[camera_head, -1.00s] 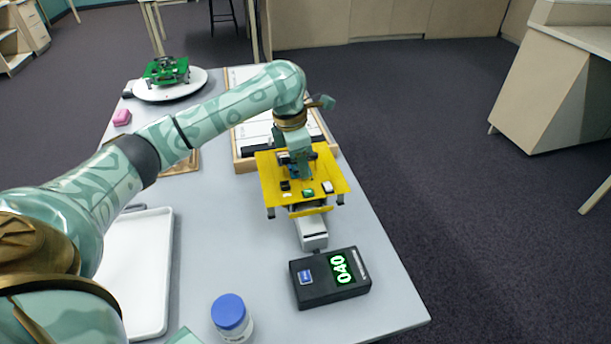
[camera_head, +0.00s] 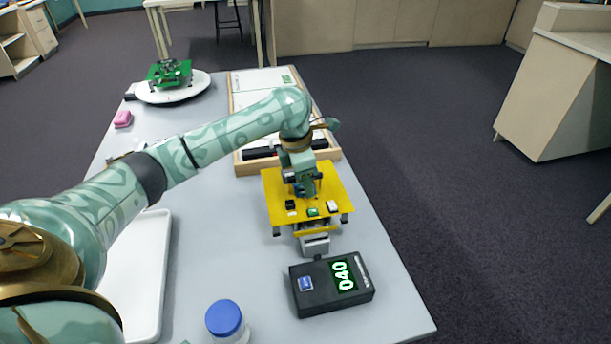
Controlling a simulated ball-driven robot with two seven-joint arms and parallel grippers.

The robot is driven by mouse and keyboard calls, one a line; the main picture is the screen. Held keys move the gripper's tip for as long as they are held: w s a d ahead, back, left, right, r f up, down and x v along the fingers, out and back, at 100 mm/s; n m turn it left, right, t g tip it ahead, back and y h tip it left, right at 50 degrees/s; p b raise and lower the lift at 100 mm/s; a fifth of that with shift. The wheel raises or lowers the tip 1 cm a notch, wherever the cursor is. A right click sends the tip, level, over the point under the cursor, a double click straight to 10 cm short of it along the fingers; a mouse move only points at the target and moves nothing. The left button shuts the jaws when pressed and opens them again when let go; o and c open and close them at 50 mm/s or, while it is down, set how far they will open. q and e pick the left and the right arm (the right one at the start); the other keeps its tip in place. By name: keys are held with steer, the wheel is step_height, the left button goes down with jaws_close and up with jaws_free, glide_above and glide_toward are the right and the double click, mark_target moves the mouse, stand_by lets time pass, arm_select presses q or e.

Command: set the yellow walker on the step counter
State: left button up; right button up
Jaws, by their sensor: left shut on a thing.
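The yellow walker (camera_head: 280,182) is a flat yellow plate with small parts on top and short dark feet under its corners. My left gripper (camera_head: 304,187) is shut on it at the top middle; the fingertips are partly hidden. The walker is over a light grey block (camera_head: 315,246), covering most of it; I cannot tell whether they touch. Just in front of the block is a black box, the step counter (camera_head: 318,298), with a blue button and a green display reading 040. My right gripper is not in view.
A white tray (camera_head: 150,285) lies at the left, and a blue-capped jar (camera_head: 224,318) stands at the front. A green walker (camera_head: 170,72) stands on a round white plate (camera_head: 150,97) at the back. A wooden-framed board (camera_head: 330,153) lies behind my gripper. The table's right edge is close.

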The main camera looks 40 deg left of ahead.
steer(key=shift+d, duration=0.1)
arm_select(q)
steer(key=o, duration=1.1)
steer(key=r+p, duration=0.2)
steer(key=r, duration=0.2)
steer(key=s+r+p, duration=0.1)
steer(key=r+p, duration=0.1)
steer(key=r, duration=0.2)
steer(key=a+r+p, duration=0.1)
steer(key=r+p, duration=0.1)
steer(key=r, duration=0.3)
steer(key=shift+s+a, duration=0.1)
steer(key=shift+s, duration=0.15)
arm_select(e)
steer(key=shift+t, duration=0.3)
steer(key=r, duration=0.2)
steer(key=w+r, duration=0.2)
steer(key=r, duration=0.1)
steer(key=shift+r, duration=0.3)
